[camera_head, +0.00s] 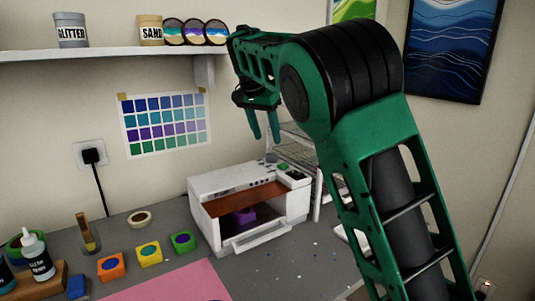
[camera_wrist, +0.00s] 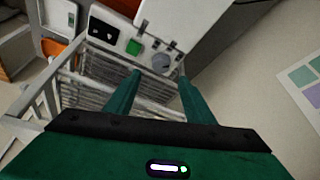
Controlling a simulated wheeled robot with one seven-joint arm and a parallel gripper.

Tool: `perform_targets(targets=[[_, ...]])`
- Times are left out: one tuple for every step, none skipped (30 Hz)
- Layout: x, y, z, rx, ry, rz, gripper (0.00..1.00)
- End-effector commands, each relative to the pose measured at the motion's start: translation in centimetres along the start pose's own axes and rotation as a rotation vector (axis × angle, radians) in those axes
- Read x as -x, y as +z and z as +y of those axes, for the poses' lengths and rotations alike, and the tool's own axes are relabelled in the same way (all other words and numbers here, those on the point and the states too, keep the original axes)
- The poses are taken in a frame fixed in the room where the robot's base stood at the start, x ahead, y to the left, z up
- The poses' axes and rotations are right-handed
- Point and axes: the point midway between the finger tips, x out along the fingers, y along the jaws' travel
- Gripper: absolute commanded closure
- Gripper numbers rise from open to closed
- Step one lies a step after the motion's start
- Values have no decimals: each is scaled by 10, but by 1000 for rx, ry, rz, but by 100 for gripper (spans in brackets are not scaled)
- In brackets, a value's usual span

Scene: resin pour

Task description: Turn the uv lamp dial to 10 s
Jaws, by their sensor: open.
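The UV lamp is a white box (camera_head: 232,183) with an open front and an orange-brown interior, standing on the grey bench in the head view. Its top right carries a panel with a green button, which also shows in the wrist view (camera_wrist: 133,46). A round grey knob (camera_wrist: 162,63), which looks like the dial, sits beside the button; its setting is too small to read. My gripper (camera_head: 265,138) is open and empty, pointing down above the back right of the lamp. In the wrist view its fingertips (camera_wrist: 159,75) appear on either side of the knob, apparently apart from it.
A purple piece (camera_head: 241,216) sits inside the lamp. A wire rack (camera_wrist: 125,85) stands close behind and right of it. Orange (camera_head: 111,267), yellow (camera_head: 149,254) and green (camera_head: 183,242) blocks and a bottle (camera_head: 37,259) are at left. A shelf (camera_head: 110,53) hangs above.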

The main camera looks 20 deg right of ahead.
Motion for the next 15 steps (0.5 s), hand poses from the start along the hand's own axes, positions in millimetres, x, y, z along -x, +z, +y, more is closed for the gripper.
perform_targets(targets=[[-10,2,-1,3,3,-2,51],[-14,3,-2,3,2,-1,51],[-22,4,-2,4,1,-1,51],[-27,4,-2,5,1,-2,51],[-32,4,-3,6,0,-1,51],[-38,5,-4,7,1,-1,51],[-43,6,-4,7,0,-1,51],[-48,6,-4,7,0,-1,51],[-53,6,-4,8,0,-1,51],[-57,6,-5,9,-1,0,51],[-60,6,-5,9,-1,0,51],[-64,6,-5,9,-1,0,51],[-67,6,-5,8,-1,0,51],[-69,6,-5,8,-2,0,51],[-71,6,-5,8,-3,0,51]])
